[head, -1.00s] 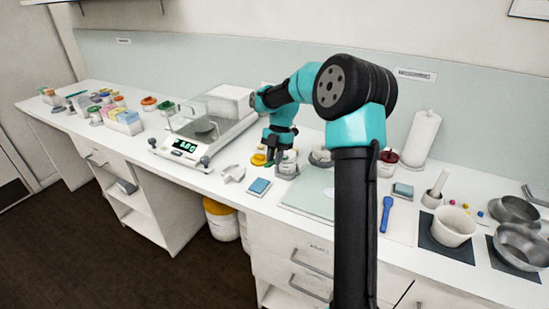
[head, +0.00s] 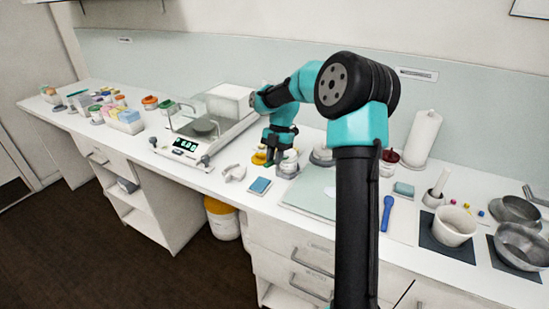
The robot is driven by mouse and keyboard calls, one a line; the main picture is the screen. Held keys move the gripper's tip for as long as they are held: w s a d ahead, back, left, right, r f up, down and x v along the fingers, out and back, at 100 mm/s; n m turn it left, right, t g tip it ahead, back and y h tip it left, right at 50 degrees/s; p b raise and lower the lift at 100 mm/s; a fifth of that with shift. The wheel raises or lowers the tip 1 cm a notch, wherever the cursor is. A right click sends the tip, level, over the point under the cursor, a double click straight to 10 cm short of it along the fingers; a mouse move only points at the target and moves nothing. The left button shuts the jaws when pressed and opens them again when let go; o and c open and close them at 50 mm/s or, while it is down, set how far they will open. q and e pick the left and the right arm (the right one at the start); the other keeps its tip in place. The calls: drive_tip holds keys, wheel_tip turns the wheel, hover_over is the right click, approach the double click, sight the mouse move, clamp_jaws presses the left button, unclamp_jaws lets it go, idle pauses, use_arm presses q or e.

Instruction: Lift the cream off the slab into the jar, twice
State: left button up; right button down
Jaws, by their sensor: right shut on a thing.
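The pale green slab (head: 303,197) lies flat on the worktop, partly hidden behind my right arm. A pale patch at its right side may be cream; my arm covers much of it. A small jar with whitish contents (head: 288,168) stands behind the slab's left corner, next to a yellow lid (head: 258,158). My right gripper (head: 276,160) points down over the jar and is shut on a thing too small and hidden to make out. I cannot tell whether it touches the jar. My left gripper is out of view.
Right of the slab are a blue spatula-like tool (head: 387,213), a white mortar (head: 453,226) and steel pans (head: 522,244). A paper roll (head: 423,137) stands behind.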

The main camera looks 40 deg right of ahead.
drive_tip(key=shift+r, duration=3)
